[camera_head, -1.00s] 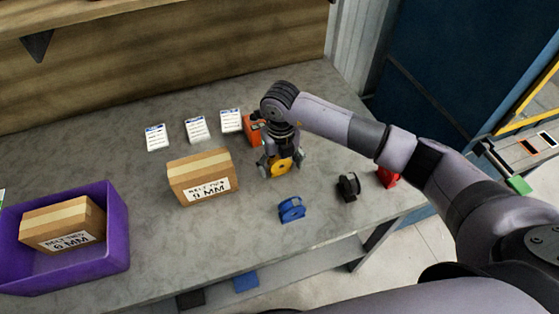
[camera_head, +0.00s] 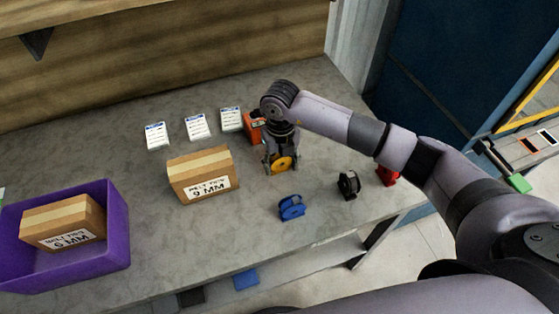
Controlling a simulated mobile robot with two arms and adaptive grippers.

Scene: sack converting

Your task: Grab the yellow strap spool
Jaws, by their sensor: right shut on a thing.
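The yellow strap spool (camera_head: 284,164) stands on the grey workbench (camera_head: 160,250), right of the middle cardboard box. My right gripper (camera_head: 281,163) points down over it from above, with its fingers shut on the spool's sides. The gripper covers the top part of the spool. I cannot tell whether the spool is clear of the bench. My left gripper is not in view.
A blue spool (camera_head: 291,207), a black spool (camera_head: 348,185) and a red spool (camera_head: 387,176) stand nearby. An orange item (camera_head: 253,128) is behind the gripper. A cardboard box (camera_head: 203,174), three white cards (camera_head: 196,127) and a purple bin (camera_head: 118,235) holding another box (camera_head: 62,222) lie left.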

